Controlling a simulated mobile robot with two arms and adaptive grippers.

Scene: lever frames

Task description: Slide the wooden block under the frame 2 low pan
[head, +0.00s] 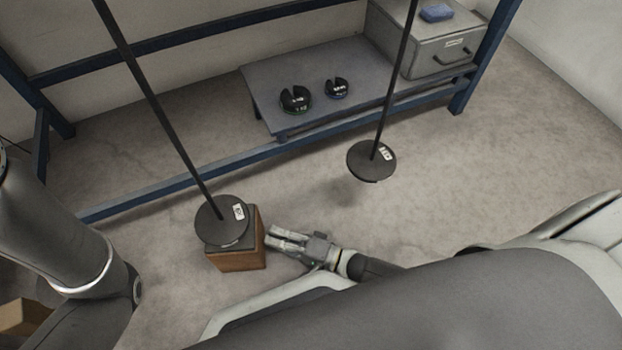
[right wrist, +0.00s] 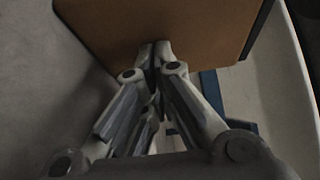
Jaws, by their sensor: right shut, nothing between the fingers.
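The wooden block (head: 240,260) stands on the floor, with brown sides and a dark top. A round black pan (head: 215,228) on a long rod overlaps most of the block's top in the head view; I cannot tell whether they touch. A second black pan (head: 366,166) hangs to the right, with a shadow on the floor below it. Both pans carry small white labels, too small to read surely. My right gripper (head: 270,237) is shut and empty, at the block's right side. In the right wrist view its fingertips (right wrist: 156,50) are at the block's brown face (right wrist: 150,20), touching or nearly so. My left gripper is out of view.
A blue frame (head: 190,187) with a low floor beam runs behind the pans. A grey shelf (head: 262,92) holds two dark slotted weights (head: 295,100) (head: 337,89). A grey drawer box (head: 425,58) with a blue object (head: 436,13) stands back right. Floor right of the block is mostly clear.

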